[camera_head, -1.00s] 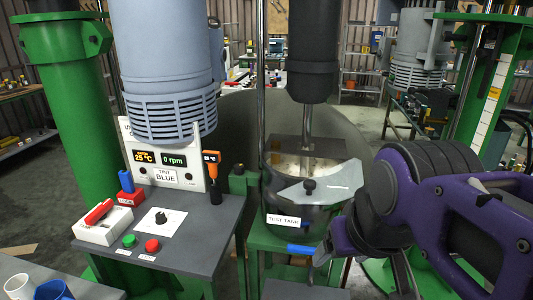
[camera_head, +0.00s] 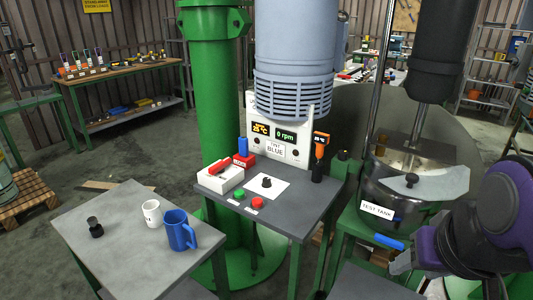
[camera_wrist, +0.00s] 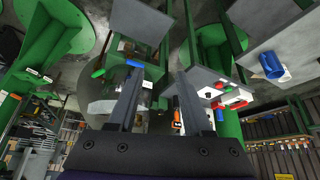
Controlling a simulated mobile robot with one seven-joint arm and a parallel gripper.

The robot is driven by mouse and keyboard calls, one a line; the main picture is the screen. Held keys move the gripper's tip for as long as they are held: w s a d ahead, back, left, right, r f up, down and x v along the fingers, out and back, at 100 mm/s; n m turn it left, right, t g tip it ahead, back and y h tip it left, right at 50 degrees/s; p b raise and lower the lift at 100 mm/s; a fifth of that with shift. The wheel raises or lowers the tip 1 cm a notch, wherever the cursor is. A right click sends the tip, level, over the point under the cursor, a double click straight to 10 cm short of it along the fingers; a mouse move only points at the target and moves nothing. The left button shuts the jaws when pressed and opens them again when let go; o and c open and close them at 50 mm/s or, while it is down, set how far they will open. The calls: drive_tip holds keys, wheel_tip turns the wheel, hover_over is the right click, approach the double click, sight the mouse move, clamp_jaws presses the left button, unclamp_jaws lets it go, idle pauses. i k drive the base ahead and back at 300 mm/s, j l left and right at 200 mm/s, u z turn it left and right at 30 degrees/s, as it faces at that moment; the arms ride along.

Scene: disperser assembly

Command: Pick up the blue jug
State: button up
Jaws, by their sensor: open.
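The blue jug (camera_head: 180,231) stands upright on a grey table at the lower left in the head view, its handle on the right side. It also shows in the wrist view (camera_wrist: 271,65), upside down at the upper right, well away from my fingers. My gripper (camera_wrist: 155,82) is open and empty in the wrist view. In the head view my arm is at the right edge, in front of the test tank, far from the jug.
A white mug (camera_head: 151,213) and a small black object (camera_head: 95,228) share the jug's table (camera_head: 90,258). A control bench (camera_head: 225,200) with buttons and a red-and-white item stands between my arm and that table. The test tank (camera_head: 400,195) is near my arm.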

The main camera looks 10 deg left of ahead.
sight(182, 237)
drive_tip(key=u, duration=0.4)
drive_tip(key=i+l+u, duration=0.1)
drive_tip(key=u, duration=0.7)
drive_tip(key=l+u, duration=0.15)
drive_tip(key=u, duration=0.3)
drive_tip(key=z, duration=0.35)
drive_tip(key=k+z, duration=0.15)
drive_tip(key=z, duration=0.5)
drive_tip(key=i+z, duration=0.2)
drive_tip(key=z, duration=0.75)
drive_tip(key=k+l+u, duration=0.3)
drive_tip(key=u, duration=1)
drive_tip(key=i+u, duration=0.15)
drive_tip(key=u, duration=0.2)
drive_tip(key=i+l+u, duration=0.1)
drive_tip(key=u, duration=0.3)
